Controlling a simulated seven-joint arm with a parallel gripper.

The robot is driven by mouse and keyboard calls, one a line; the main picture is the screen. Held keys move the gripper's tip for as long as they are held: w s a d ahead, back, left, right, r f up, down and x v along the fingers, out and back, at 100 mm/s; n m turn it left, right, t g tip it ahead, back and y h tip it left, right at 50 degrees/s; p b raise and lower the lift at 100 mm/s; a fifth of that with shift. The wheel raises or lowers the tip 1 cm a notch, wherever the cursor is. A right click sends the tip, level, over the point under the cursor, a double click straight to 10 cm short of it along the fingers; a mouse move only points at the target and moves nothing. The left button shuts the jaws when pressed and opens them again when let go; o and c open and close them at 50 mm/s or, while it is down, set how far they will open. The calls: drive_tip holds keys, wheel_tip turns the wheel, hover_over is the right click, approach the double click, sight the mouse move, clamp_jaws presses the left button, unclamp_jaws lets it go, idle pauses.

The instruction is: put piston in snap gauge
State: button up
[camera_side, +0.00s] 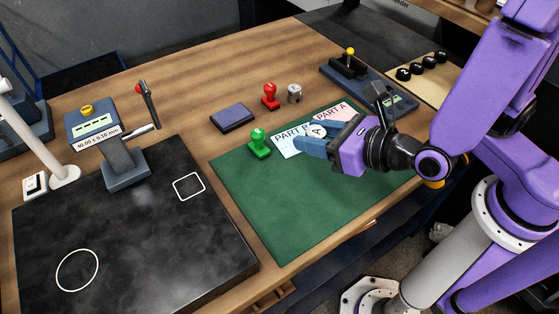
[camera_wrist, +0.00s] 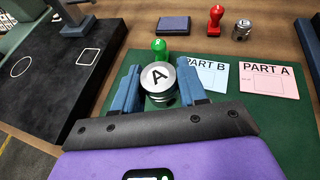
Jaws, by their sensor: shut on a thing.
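My gripper (camera_side: 318,141) is shut on a round metal piston (camera_wrist: 159,94) with a white top marked A. In the wrist view the piston sits upright between the two blue fingers, over the green mat. A second device (camera_side: 347,68) with a black cradle, yellow knob and display stands at the back right. I cannot tell for sure which is the snap gauge. Both are apart from my gripper.
The green mat (camera_side: 290,215) holds a PART B card (camera_side: 287,144), a PART A card (camera_side: 335,112) and a green stamp (camera_side: 259,142). An ink pad (camera_side: 234,117), red stamp (camera_side: 270,95) and small metal part (camera_side: 294,93) stand behind. The dark plate (camera_side: 150,250) has free room.

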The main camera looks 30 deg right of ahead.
drive_tip(key=shift+w+a+f, duration=0.4)
drive_tip(key=shift+w+a, duration=0.1)
drive_tip(key=shift+w, duration=0.1)
hover_over(281, 175)
drive_tip(key=f, duration=0.6)
drive_tip(key=shift+w, duration=0.3)
drive_tip(key=shift+f, duration=1.5)
drive_tip(key=shift+f, duration=0.1)
drive_tip(key=o, duration=1.1)
drive_tip(key=shift+s+r, duration=0.2)
drive_tip(key=shift+s, duration=0.1)
drive_tip(key=v, duration=1.1)
drive_tip(key=shift+s+d+r, duration=0.1)
drive_tip(key=shift+s, duration=0.05)
